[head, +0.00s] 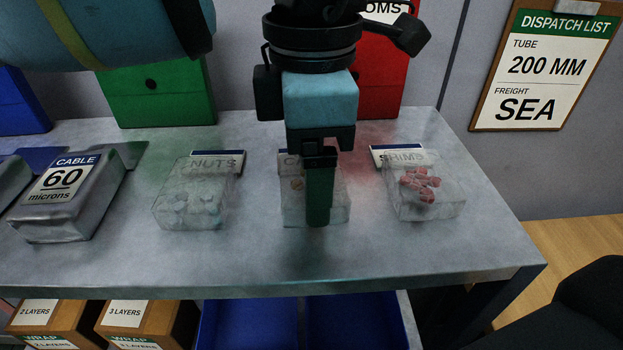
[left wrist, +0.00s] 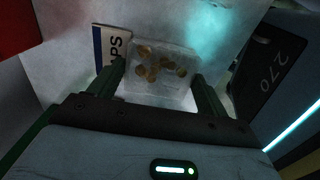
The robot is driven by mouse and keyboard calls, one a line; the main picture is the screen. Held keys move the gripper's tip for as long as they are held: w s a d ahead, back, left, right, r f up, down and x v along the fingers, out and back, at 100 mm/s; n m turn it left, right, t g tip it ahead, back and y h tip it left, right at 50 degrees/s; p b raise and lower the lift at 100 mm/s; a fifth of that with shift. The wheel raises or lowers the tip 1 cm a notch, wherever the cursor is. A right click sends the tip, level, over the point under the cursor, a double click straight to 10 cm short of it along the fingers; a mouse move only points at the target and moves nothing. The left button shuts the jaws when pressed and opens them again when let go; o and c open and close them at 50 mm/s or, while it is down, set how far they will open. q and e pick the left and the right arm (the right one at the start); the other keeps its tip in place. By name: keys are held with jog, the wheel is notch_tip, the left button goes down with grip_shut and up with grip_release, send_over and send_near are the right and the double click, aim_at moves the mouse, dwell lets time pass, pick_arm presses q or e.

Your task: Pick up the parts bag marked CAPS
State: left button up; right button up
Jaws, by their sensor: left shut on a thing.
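The CAPS bag (head: 293,207) is a clear block-shaped bag with small tan-gold pieces inside, at the middle of the bench. My left gripper (head: 319,222) points down over it and hides its middle and most of its label plate (head: 287,162), where only a C shows. In the left wrist view the bag (left wrist: 160,92) sits between the two fingers of my left gripper (left wrist: 158,74), which is shut on it. The plate beside it reads APS (left wrist: 116,45). I cannot tell whether the bag touches the bench. My right gripper is not in view.
On the grey bench (head: 330,260), the NUTS bag (head: 190,210) lies left and the SHIMS bag (head: 440,203) right, both close by. Green (head: 155,95) and red (head: 380,75) bins stand behind.

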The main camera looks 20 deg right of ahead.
pick_arm(q)
jog(key=shift+c, duration=0.9)
notch_tip(320, 180, up, 10)
